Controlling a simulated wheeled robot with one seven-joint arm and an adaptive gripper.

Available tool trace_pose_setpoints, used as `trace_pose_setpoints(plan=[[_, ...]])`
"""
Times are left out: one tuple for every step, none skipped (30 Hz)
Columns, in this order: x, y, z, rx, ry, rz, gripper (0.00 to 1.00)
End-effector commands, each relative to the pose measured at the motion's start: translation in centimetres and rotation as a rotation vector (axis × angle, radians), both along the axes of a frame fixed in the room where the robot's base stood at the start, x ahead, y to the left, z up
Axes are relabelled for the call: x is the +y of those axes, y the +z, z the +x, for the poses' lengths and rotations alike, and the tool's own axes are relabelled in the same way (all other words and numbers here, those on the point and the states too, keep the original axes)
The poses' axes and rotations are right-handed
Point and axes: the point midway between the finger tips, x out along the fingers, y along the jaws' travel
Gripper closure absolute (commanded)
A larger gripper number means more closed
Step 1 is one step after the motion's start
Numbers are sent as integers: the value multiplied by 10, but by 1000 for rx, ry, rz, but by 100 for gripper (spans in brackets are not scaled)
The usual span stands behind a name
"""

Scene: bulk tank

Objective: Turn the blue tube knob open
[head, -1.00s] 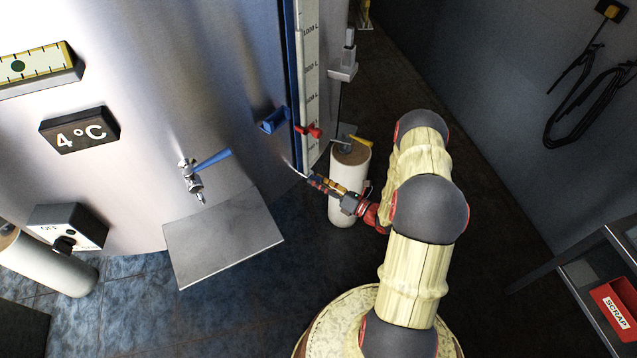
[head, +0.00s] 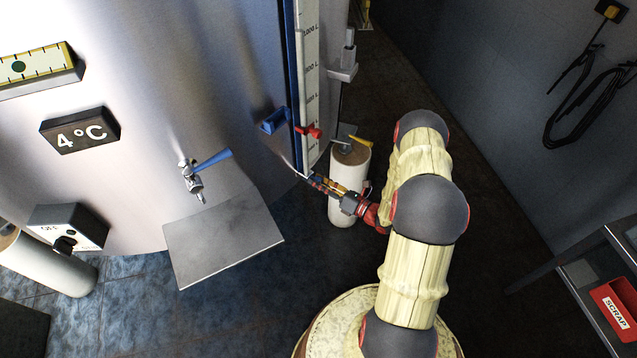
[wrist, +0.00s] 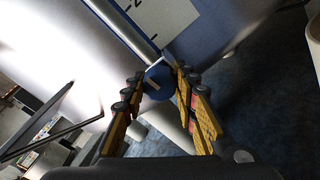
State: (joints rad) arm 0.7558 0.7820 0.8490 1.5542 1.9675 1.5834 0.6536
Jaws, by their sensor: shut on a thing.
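The blue tube knob (wrist: 157,82) is a round blue knob with a short pale mark on its face, seen in the wrist view at the lower end of the level tube. My gripper (wrist: 161,79) has its two fingers on either side of the knob, shut on it. In the head view my gripper (head: 314,179) reaches in from the right to the foot of the blue-edged tube strip (head: 297,80). There the fingers hide most or all of the knob. The pale mark looks slanted in the wrist view.
The steel tank (head: 130,190) fills the left. A red lever (head: 312,132) and a blue piece (head: 274,121) sit just above my gripper. A blue-handled tap (head: 210,160) and a metal shelf (head: 223,238) are left.

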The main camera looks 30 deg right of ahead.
Motion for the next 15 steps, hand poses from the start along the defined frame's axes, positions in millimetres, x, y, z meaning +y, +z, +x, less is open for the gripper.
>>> trace_pose_setpoints(plan=[[0, 0, 0, -9, -1, -26, 96], [0, 0, 0, -17, -1, -46, 96], [-1, 0, 0, -27, -1, -73, 96], [-1, 0, 0, -36, -1, -96, 96], [-1, 0, 0, -45, -1, -119, 96], [-1, 0, 0, -57, -1, -151, 96], [0, 0, 0, -66, 0, -177, 96], [0, 0, 0, -77, 0, -203, 96], [0, 0, 0, -89, 0, -238, 96], [0, 0, 0, -99, 0, -265, 96], [0, 0, 0, -110, 0, -293, 96], [0, 0, 0, -124, 0, -328, 96], [0, 0, 0, -134, 0, -354, 96], [0, 0, 0, -145, 0, -381, 96], [0, 0, 0, -159, 0, -416, 96]])
